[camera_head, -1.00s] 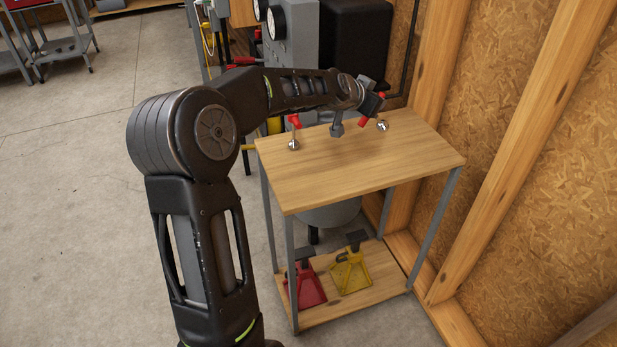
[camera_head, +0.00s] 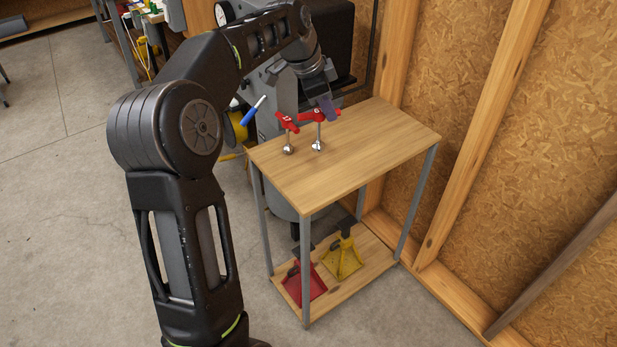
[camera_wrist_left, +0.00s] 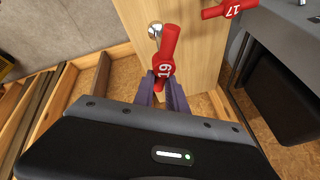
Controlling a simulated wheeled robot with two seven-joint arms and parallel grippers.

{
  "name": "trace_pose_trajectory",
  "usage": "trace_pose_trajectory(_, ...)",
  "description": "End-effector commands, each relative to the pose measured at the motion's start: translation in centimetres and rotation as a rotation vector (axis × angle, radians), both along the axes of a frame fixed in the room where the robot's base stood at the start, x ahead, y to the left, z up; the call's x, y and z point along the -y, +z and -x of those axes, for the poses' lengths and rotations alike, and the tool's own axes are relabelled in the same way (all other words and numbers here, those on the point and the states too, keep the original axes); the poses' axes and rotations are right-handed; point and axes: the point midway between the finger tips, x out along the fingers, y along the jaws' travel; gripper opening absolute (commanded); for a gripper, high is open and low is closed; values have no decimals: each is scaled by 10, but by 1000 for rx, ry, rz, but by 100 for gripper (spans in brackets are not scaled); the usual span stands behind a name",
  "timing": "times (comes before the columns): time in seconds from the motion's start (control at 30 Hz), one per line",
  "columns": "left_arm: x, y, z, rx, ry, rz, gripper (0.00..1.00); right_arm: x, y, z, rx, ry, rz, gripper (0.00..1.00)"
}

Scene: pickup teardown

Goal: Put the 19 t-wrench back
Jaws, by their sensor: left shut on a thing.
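The 19 t-wrench (camera_head: 318,117) has a red handle, a steel shaft and a shiny round lower end. My left gripper (camera_head: 325,104) is shut on its red handle, over the wooden tabletop (camera_head: 370,145). The wrench looks about upright, but I cannot tell whether its lower end touches the tabletop. In the left wrist view the number 19 shows on the handle (camera_wrist_left: 166,62), at the fingertips (camera_wrist_left: 161,92). A similar red wrench (camera_head: 287,123) stands close to its left; the left wrist view shows 17 on its handle (camera_wrist_left: 230,9). My right gripper is not in view.
A red jack stand (camera_head: 304,283) and a yellow one (camera_head: 343,260) sit on the lower shelf. A grey machine with a blue-handled lever (camera_head: 253,110) stands behind the table. A wooden stud wall is at right. The tabletop's front and right are bare.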

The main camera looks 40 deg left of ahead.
Motion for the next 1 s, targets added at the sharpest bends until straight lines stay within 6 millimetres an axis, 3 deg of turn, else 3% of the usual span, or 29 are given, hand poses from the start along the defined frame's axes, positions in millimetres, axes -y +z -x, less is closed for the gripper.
trace_pose_trajectory(0.37, 0, -1, 2, -4, -4, -3, 0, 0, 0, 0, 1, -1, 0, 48)
trace_pose_trajectory(0.73, -1, -56, 2, -5, -4, -3, 0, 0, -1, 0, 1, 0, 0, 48)
trace_pose_trajectory(1.0, -1, -62, 1, -2, -4, -4, 0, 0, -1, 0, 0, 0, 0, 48)
